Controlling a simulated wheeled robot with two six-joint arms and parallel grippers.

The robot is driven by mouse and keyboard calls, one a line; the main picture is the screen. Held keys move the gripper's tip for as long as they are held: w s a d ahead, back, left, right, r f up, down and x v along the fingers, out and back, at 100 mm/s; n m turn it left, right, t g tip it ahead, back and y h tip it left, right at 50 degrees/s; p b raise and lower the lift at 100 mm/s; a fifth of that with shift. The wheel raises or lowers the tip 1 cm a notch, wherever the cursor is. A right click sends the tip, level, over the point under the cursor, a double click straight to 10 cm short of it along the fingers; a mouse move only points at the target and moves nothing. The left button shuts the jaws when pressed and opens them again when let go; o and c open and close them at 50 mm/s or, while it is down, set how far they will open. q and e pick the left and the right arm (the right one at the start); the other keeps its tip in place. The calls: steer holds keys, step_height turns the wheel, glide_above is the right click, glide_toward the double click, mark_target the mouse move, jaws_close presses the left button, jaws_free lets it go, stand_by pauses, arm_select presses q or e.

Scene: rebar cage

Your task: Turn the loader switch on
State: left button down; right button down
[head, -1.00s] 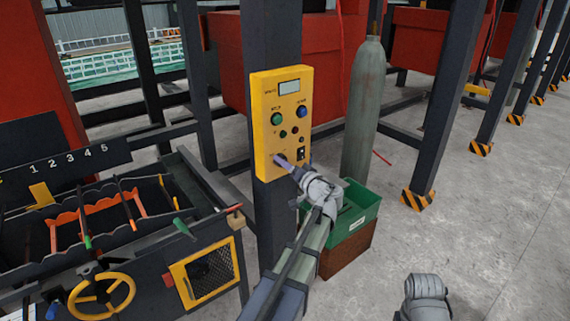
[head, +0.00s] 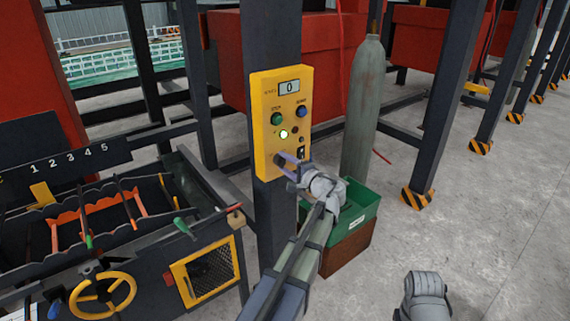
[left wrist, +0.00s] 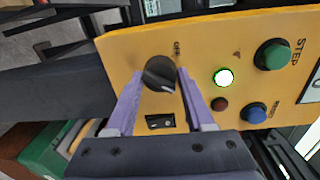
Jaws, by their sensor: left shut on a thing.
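The yellow control panel (head: 266,150) is mounted on a dark post in the head view. Its loader switch is a black round knob (left wrist: 159,73) near the panel's lower left corner. My left gripper (left wrist: 159,78) is shut on this knob, with one purple finger on each side. In the head view, the left gripper (head: 283,160) reaches the panel from the lower right and partly hides the knob. The panel display (head: 289,87) is lit and reads 0. A round indicator light (left wrist: 223,77) glows bright white-green. My right gripper's fingers are not visible.
Beside the knob are a black rocker switch (left wrist: 160,121), a green button (left wrist: 273,55), a blue button (left wrist: 255,113) and a small red button (left wrist: 219,104). A gas cylinder (head: 362,110) and green bin (head: 360,205) stand right of the post. A machine with a yellow handwheel (head: 101,296) stands left.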

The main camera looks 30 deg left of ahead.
arm_select(q)
steer(key=shift+m, duration=0.8)
steer(key=shift+c, duration=1.4)
jaws_free()
steer(key=shift+d, duration=0.1)
steer(key=v, duration=0.7)
steer(key=shift+d, duration=0.35)
steer(key=shift+s, duration=0.1)
